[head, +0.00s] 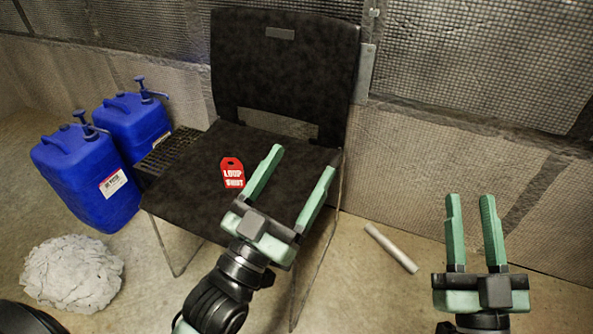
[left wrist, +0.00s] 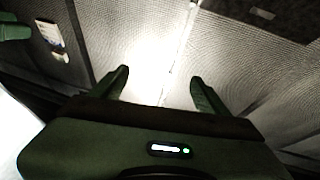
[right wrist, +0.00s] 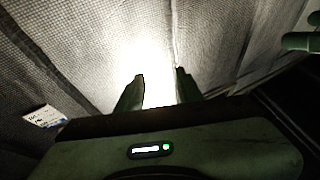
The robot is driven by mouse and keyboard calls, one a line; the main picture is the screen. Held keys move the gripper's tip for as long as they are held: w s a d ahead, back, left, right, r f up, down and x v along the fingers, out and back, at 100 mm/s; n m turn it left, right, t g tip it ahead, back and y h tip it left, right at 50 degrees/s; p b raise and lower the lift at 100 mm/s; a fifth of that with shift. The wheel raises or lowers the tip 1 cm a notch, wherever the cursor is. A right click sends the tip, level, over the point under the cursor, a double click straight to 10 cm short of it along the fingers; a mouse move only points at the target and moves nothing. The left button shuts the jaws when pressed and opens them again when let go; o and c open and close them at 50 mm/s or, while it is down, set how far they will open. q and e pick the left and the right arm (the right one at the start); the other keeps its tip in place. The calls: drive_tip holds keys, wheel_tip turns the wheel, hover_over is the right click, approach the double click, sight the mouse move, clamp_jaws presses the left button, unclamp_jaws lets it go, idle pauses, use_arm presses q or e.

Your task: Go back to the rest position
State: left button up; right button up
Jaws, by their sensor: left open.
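My left gripper (head: 303,160) is open and empty, in front of the black chair in the head view. Its spread fingers also show in the left wrist view (left wrist: 160,76), with nothing between them. My right gripper (head: 470,200) is at the right of the head view, fingers pointing up and apart, with a narrower gap. The right wrist view (right wrist: 160,76) shows nothing between these fingers. A red tag (head: 232,172) with white lettering is on the chair seat, left of my left gripper and apart from it.
The black chair (head: 285,70) stands against the mesh-covered wall (head: 470,150). Two blue jugs (head: 85,178) with pumps stand left of it. A crumpled pale heap (head: 72,275) lies at the front left. A pale cylinder (head: 391,248) lies on the floor between my grippers.

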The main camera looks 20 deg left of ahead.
use_arm(q)
drive_tip(key=shift+f, duration=0.15)
